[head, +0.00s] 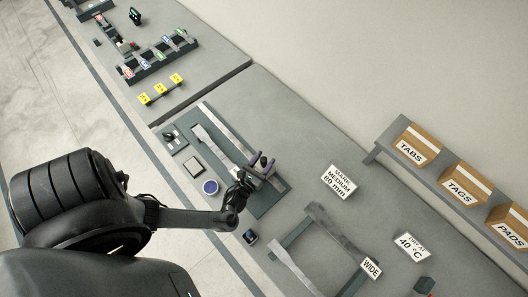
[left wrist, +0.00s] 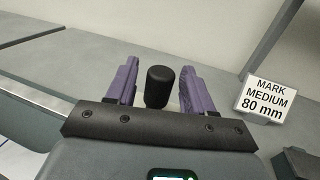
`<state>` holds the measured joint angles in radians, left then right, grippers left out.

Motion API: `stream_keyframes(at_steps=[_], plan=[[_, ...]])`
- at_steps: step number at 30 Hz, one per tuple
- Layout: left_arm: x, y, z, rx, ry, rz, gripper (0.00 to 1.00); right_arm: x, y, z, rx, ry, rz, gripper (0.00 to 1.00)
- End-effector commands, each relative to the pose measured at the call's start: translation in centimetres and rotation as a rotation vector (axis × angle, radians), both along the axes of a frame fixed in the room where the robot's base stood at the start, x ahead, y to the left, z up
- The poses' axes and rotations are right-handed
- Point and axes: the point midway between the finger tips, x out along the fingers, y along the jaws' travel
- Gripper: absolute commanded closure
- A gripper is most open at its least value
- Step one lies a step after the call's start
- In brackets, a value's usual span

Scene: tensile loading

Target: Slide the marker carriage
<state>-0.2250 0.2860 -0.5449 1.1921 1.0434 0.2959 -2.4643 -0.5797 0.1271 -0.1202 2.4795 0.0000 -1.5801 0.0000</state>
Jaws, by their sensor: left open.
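My left gripper (head: 262,163) is over the right end of the marking station (head: 268,199), a dark plate with a long pale rail (head: 222,131). In the left wrist view my left gripper (left wrist: 157,82) has two purple fingers spread apart. A black cylindrical knob (left wrist: 160,87) stands upright between them, with a gap on each side. It looks like the handle of the marker carriage; the carriage body is hidden behind the gripper. A sign (head: 339,182) reading "MARK MEDIUM 80 mm" stands to the right; it also shows in the left wrist view (left wrist: 265,98). My right gripper is not in view.
A grey frame (head: 335,232) with a "WIDE" label (head: 371,268) is at lower right. A shelf with cardboard boxes (head: 417,146) runs along the right. Yellow tags (head: 160,88) sit at upper left.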

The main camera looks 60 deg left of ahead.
Motion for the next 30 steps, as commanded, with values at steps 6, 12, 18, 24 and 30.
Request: stream_keyframes(at_steps=[6,12,18,24,30], plan=[[-2.4,-1.0,-0.2,-0.001,0.003,-0.001,0.48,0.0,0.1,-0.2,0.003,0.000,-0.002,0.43],[-5.7,-2.3,-0.2,-0.001,0.003,-0.001,0.48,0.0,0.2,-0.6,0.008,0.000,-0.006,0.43],[-8.3,-3.4,-0.1,-0.002,0.001,-0.001,0.48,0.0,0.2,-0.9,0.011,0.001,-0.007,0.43],[-9.6,-3.9,0.0,-0.001,-0.001,-0.001,0.48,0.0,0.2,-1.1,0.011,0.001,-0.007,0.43],[-9.8,-4.0,0.0,-0.001,-0.001,-0.001,0.48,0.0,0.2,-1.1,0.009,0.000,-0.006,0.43]])
